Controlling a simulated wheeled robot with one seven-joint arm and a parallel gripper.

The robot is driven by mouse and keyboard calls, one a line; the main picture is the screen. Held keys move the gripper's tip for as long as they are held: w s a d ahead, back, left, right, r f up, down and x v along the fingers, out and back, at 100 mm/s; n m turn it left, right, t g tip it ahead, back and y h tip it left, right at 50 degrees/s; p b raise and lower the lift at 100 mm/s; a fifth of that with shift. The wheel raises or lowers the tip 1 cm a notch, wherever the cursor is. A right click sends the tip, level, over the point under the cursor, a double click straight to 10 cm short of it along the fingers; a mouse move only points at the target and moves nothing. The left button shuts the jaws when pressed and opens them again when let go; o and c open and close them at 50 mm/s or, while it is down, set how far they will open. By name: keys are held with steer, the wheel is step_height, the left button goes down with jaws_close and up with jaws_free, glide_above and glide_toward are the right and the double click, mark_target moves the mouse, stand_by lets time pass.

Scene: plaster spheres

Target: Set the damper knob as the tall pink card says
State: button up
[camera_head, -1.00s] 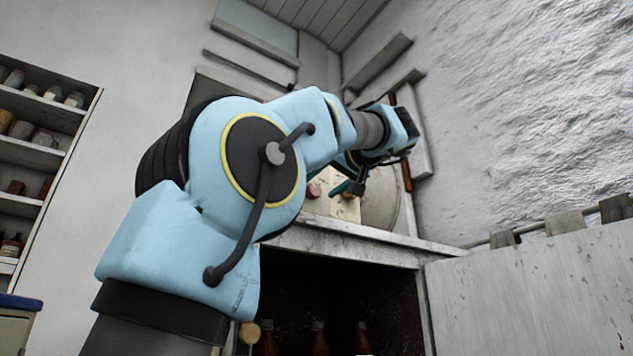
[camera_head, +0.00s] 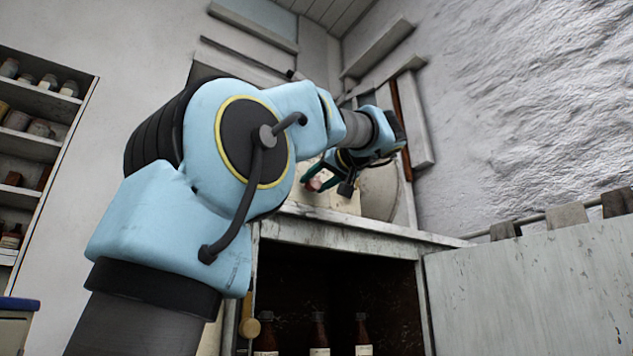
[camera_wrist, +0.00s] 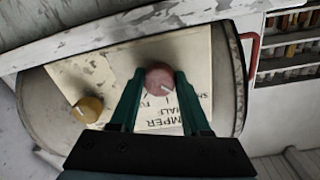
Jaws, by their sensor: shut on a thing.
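The round red knob (camera_wrist: 160,79) sits on a cream plate (camera_wrist: 195,62) in the wrist view. A short white mark on its face points to the lower right. The plate carries partly covered black lettering, including "MPER", "HALF" and "SH". My gripper (camera_wrist: 160,82) has its green fingers shut on the red knob, one on each side. In the head view the gripper (camera_head: 322,178) is at the plate above the cabinet. A yellow-brown knob (camera_wrist: 88,108) with a white mark sits to the left on the same plate. I see no tall pink card.
Below is an open cabinet (camera_head: 345,233) with brown bottles (camera_head: 318,335) inside and a pale door (camera_head: 530,290) swung to the right. Shelves with jars (camera_head: 40,85) stand at the left. A red handle (camera_wrist: 250,48) is at the plate's right in the wrist view.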

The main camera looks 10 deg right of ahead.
jaws_close()
steer(key=shift+f, duration=0.1)
steer(key=m+b, duration=0.2)
steer(key=m, duration=0.1)
steer(key=shift+m, duration=0.4)
steer(key=m, duration=0.4)
steer(key=shift+m+g+b, duration=0.3)
steer(key=shift+m+b, duration=0.05)
steer(key=shift+m, duration=0.05)
stand_by(0.3)
steer(key=o, duration=0.7)
jaws_free()
